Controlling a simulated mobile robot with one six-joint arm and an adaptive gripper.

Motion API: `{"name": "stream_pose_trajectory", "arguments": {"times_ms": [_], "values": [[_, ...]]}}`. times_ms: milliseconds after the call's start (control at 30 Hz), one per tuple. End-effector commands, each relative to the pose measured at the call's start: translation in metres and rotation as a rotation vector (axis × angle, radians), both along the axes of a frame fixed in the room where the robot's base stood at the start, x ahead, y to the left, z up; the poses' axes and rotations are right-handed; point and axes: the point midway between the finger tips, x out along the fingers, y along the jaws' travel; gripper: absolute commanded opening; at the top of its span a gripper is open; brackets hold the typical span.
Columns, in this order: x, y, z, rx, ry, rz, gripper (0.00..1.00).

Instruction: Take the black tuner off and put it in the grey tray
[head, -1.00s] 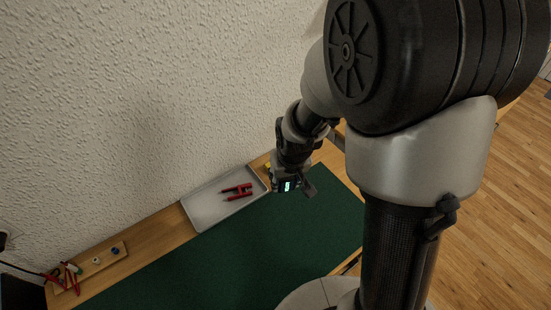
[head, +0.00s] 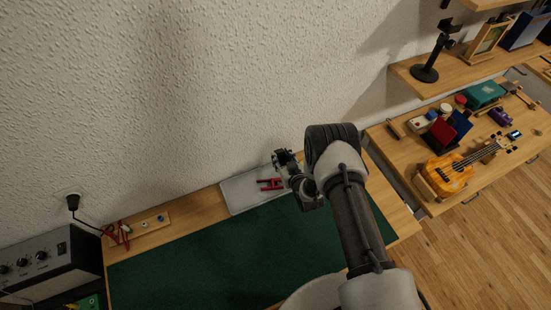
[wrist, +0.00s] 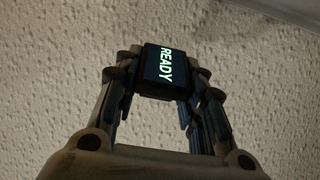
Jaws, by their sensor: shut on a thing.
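My gripper (wrist: 165,78) is shut on the black tuner (wrist: 165,65), whose lit screen reads READY in the wrist view. Behind it there is only the textured wall. In the head view my gripper (head: 285,159) is at the back right end of the grey tray (head: 232,199), close to the wall; its height above the tray is hard to judge. The tuner is too small to make out there. The tray lies at the back of the green-topped bench, partly hidden on the right by my arm.
Red-handled tools (head: 271,184) lie in the tray; its left part is bare. The green mat (head: 200,250) is clear. A wooden strip (head: 150,228) lies left of the tray. A ukulele (head: 447,177) lies on the right-hand bench, below a shelf (head: 450,72).

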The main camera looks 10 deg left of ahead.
Motion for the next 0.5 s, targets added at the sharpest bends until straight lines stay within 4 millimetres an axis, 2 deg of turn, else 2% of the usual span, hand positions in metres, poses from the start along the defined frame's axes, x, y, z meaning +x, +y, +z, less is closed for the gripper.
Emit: {"name": "stream_pose_trajectory", "arguments": {"times_ms": [33,200,500], "values": [[-0.011,0.007,-0.003,0.018,-0.018,0.019,0.10],[-0.028,0.019,-0.009,0.062,-0.067,0.056,0.10],[-0.031,0.021,-0.021,0.069,-0.076,0.061,0.10]]}}
